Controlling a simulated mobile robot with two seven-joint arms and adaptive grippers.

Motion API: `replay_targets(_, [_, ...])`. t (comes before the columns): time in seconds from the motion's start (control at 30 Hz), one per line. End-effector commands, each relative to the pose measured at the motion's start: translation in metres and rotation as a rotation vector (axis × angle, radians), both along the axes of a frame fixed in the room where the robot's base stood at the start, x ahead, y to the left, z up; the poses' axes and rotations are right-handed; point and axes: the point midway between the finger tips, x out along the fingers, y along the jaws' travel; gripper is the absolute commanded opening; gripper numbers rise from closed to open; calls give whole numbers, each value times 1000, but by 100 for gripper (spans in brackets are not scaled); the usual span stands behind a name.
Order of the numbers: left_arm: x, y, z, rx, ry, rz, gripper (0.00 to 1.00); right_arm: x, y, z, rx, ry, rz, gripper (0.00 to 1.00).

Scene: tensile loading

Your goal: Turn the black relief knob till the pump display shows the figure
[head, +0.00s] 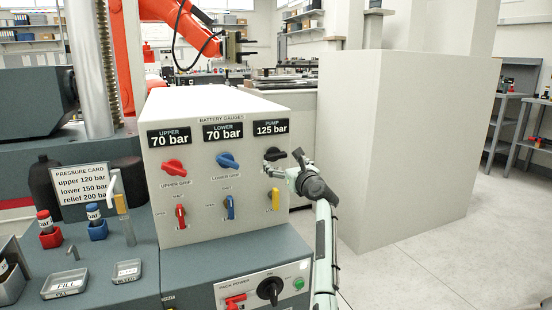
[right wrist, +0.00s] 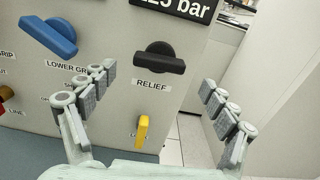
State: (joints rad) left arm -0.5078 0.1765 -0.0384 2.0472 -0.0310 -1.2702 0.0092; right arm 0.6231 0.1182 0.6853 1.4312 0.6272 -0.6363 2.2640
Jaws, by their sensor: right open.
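The black relief knob (head: 275,154) is on the front of the grey gauge box, at the right below the pump display (head: 270,127), which reads 125 bar. The knob (right wrist: 158,57) shows clearly in the right wrist view, its bar lying roughly level above the RELIEF label. My right gripper (head: 280,172) is in front of the panel just below the knob. In the right wrist view its fingers (right wrist: 155,85) are spread wide on either side, apart from the knob, with nothing between them. The pressure card (head: 82,190) reads upper 120, lower 150, relief 200 bar. My left gripper is out of view.
A red upper knob (head: 173,166) and blue lower knob (head: 227,160) sit left of the relief knob; their displays read 70 bar. Red, blue and yellow (head: 275,198) levers are below. A large pale block (head: 408,150) stands right of the box.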

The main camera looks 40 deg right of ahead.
Motion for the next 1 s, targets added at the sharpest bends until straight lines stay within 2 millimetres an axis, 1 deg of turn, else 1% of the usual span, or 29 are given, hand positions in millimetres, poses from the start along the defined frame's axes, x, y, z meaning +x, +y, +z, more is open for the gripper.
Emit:
replay_targets(0.1, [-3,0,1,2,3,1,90,20,-5,0,-4,2,2,86])
replay_targets(0.2, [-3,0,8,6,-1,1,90,36,-9,0,-6,3,2,86])
replay_targets(0.33, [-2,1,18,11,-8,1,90,51,-13,0,-6,3,2,86])
replay_targets(0.53, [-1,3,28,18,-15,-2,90,61,-16,0,-7,4,1,86])
replay_targets(0.77, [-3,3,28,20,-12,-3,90,61,-16,0,-8,4,1,86])
replay_targets(1.0, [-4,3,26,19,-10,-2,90,61,-16,0,-8,4,1,56])
